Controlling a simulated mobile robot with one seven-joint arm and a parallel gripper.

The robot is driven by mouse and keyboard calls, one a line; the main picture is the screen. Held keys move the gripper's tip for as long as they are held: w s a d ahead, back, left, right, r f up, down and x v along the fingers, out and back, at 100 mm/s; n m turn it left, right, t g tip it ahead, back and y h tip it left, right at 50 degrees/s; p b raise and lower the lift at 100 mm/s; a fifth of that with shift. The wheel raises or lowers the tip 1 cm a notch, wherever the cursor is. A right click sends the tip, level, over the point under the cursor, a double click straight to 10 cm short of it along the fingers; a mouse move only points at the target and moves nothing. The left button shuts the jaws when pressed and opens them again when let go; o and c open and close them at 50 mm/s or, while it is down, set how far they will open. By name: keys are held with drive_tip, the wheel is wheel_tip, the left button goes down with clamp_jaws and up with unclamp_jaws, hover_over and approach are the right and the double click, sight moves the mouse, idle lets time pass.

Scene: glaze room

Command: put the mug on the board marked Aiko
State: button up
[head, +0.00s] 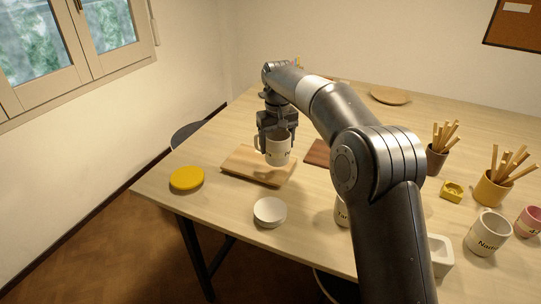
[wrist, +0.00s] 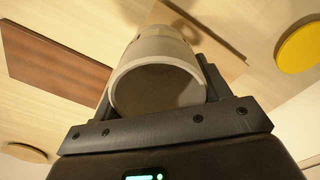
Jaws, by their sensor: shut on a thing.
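A pale mug (head: 278,150) with dark lettering, too small to read, is held upright in my gripper (head: 277,130). In the head view it shows in front of a light wooden board (head: 241,165) and seems a little above it. In the wrist view the open mouth of the mug (wrist: 158,88) sits between the fingers (wrist: 157,92), with the light board (wrist: 215,45) behind it. A darker reddish board (head: 318,153) lies to the right, and also shows in the wrist view (wrist: 50,55). No name is readable on either board.
A yellow disc (head: 187,178) lies left of the light board, and a white bowl (head: 270,211) stands in front of it. Lettered mugs (head: 489,233), a white block (head: 440,255) and pots of sticks (head: 492,187) stand on the right. My arm hides the table's middle.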

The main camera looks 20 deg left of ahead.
sight(271, 155)
drive_tip(key=shift+s+a+f, duration=0.1)
drive_tip(key=shift+a+f, duration=0.4)
drive_tip(key=shift+a, duration=0.4)
drive_tip(key=shift+f, duration=2.05)
drive_tip(key=o, duration=1.2)
drive_tip(key=shift+f, duration=0.15)
drive_tip(key=shift+c, duration=0.2)
wheel_tip(271, 155, up, 12)
